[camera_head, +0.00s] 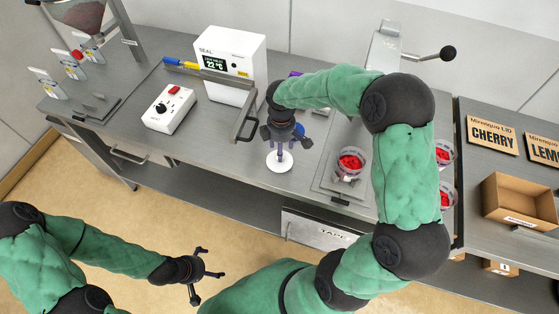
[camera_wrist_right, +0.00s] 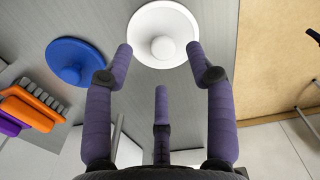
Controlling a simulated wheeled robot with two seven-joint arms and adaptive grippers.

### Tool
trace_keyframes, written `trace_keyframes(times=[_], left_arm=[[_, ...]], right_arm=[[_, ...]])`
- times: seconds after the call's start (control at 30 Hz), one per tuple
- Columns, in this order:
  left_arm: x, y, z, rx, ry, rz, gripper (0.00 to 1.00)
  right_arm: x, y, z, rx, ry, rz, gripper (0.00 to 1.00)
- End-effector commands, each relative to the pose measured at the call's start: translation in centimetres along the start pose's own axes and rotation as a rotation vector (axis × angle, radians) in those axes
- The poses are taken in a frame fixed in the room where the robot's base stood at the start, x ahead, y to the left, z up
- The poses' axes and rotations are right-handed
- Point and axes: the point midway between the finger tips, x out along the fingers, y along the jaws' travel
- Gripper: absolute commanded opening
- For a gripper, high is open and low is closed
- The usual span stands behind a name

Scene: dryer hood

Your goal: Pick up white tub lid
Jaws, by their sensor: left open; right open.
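The white tub lid (camera_head: 280,162) is a round disc lying on the grey bench near its front edge. In the right wrist view the white lid (camera_wrist_right: 163,20) shows a raised round centre. My right gripper (camera_head: 285,146) is directly above it, fingers spread and empty. In the wrist view the right gripper (camera_wrist_right: 160,60) has two fingertips over the lid's lower rim and a third finger below; I cannot tell whether any touches. My left gripper (camera_head: 208,273) is open and empty over the floor in front of the bench.
A blue lid (camera_wrist_right: 78,60) lies beside the white one, near orange and purple items (camera_wrist_right: 32,107). A white sealer box (camera_head: 235,55) with a black handle (camera_head: 243,128) stands left of the right gripper. A tub of red pieces (camera_head: 351,161) stands to the right.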

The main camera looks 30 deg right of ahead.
Motion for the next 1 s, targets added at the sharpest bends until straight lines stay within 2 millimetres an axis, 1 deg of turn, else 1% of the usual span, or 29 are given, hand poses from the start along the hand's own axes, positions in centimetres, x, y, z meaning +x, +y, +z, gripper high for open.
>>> trace_keyframes(times=[0.17, 0.3, 0.4, 0.63, 0.67, 0.7, 0.77, 0.8, 0.83, 1.0], left_arm=[[0.5, -0.2, 0.0, 0.0, 0.0, 0.0, 1.0], [1.0, -0.3, 0.0, 0.0, 0.0, 0.0, 1.0], [1.1, -0.4, -0.1, 0.0, 0.0, 0.0, 1.0], [1.1, -0.4, -0.1, 0.0, 0.0, 0.0, 1.0], [1.1, -0.4, -0.1, 0.0, 0.0, 0.0, 1.0], [1.1, -0.4, -0.1, 0.0, 0.0, 0.0, 1.0], [1.1, -0.4, -0.1, 0.0, 0.0, 0.0, 1.0], [1.1, -0.4, -0.1, 0.0, 0.0, 0.0, 1.0], [1.1, -0.4, -0.1, 0.0, 0.0, 0.0, 1.0], [1.1, -0.4, -0.1, 0.0, 0.0, 0.0, 1.0]], right_arm=[[1.8, -0.1, 0.0, 0.0, -0.001, -0.002, 0.56], [3.9, -0.2, -0.1, 0.001, 0.0, -0.003, 0.56], [4.8, -0.2, 0.0, 0.001, 0.0, -0.002, 0.56], [5.0, -0.2, -0.1, 0.0, 0.001, 0.0, 0.56], [5.0, -0.2, -0.1, 0.0, 0.001, 0.0, 0.53], [5.0, -0.2, -0.1, 0.0, 0.001, 0.0, 0.42], [5.0, -0.2, -0.1, 0.0, 0.001, 0.0, 0.26], [5.0, -0.2, -0.1, 0.0, 0.001, 0.0, 0.16], [5.0, -0.2, -0.1, 0.0, 0.001, 0.0, 0.13], [5.0, -0.2, -0.1, 0.0, 0.001, -0.001, 0.12]])
